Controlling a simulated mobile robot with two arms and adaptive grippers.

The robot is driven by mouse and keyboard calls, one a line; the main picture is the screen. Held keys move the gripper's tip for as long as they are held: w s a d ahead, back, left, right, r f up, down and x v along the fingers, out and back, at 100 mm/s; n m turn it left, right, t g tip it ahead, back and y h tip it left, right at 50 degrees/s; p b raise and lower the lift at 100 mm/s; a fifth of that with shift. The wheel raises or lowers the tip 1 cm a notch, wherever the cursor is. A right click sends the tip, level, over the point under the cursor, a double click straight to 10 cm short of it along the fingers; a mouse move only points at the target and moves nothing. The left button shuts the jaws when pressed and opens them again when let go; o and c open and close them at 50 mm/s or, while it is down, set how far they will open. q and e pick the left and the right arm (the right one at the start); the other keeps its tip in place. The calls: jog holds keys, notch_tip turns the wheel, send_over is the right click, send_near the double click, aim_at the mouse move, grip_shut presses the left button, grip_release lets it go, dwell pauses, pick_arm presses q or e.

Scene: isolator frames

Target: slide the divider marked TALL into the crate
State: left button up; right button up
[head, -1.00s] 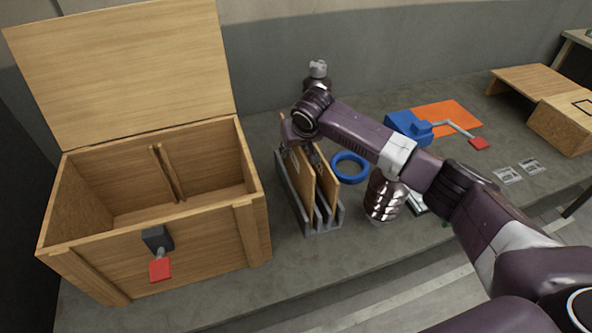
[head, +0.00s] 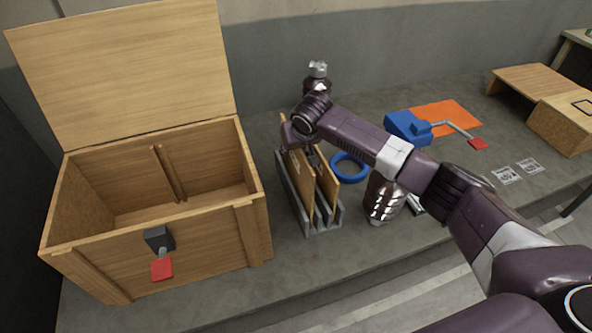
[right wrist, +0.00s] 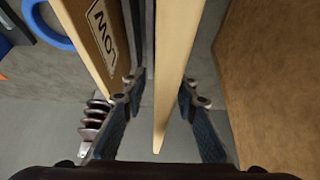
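The open wooden crate (head: 160,235) stands at left, lid raised, with upright guide strips (head: 167,173) inside. The grey rack (head: 322,229) beside it holds two upright wooden dividers. My right gripper (head: 306,152) is down over the left divider (head: 300,182), the one nearer the crate. In the right wrist view its fingers (right wrist: 160,92) are apart on either side of that divider (right wrist: 175,60), seen edge-on; its marking is not readable. The other divider (head: 328,187) reads LOW in the right wrist view (right wrist: 104,40). My left gripper is out of view.

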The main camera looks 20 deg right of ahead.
jog(key=shift+c, duration=0.3)
grip_shut()
dwell(0.5)
